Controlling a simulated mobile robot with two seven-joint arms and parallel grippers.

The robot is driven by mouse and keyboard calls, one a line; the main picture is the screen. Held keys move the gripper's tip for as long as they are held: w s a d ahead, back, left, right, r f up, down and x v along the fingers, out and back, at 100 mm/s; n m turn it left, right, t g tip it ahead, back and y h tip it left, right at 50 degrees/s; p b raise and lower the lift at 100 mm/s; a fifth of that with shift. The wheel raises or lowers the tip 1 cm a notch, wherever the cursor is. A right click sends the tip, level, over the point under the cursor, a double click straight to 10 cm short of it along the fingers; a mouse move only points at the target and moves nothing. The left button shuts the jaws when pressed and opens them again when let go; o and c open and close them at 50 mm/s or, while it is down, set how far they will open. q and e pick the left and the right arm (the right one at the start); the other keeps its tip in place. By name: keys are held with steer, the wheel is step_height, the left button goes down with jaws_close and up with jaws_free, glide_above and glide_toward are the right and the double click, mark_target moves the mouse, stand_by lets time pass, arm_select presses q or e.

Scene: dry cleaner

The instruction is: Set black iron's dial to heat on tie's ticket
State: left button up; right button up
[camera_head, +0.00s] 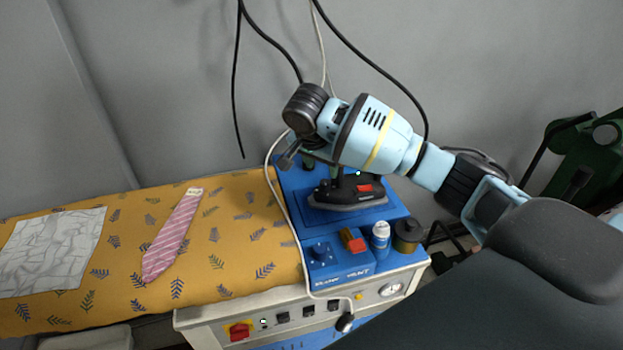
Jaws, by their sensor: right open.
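The black iron (345,196) sits upright on a blue rest at the back of the ironing station, with a red part (365,188) on its side. The marks of its dial are too small to read. The pink striped tie (172,238) lies on the yellow leaf-patterned board, with a small pale ticket (193,191) at its narrow end; its print is unreadable. My right gripper (320,165) is open just above and behind the iron's left part, partly hidden by my own arm; contact cannot be told. My left gripper is out of view.
A grey patterned cloth (50,252) lies at left. Cables hang behind. A green machine (590,160) stands at right.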

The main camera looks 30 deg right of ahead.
mark_target(325, 183)
steer(key=shift+x, duration=3.9)
steer(key=c, duration=1)
